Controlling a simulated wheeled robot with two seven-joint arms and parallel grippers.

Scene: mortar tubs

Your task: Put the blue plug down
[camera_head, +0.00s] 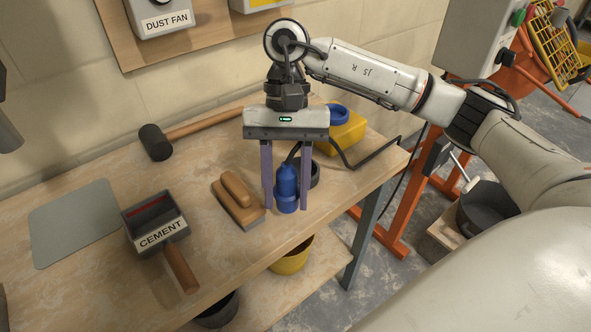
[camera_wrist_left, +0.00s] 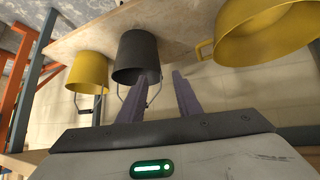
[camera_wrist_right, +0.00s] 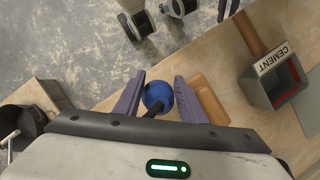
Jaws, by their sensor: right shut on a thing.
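The blue plug (camera_head: 287,184) is upright between the two purple fingers of my right gripper (camera_head: 286,203), over the workbench's right part. My right gripper is shut on it. The right wrist view shows the plug (camera_wrist_right: 157,96) between the fingertips, with its dark cable running back toward the gripper. I cannot tell whether the plug's base touches the bench. My left gripper (camera_wrist_left: 160,76) shows only in the left wrist view. Its fingers are apart with nothing between them, and buckets lie beyond.
A wooden float (camera_head: 238,201) lies just left of the plug. A CEMENT scoop (camera_head: 157,228), a mallet (camera_head: 156,142) and a grey plate (camera_head: 74,222) lie farther left. The bench's front edge is near.

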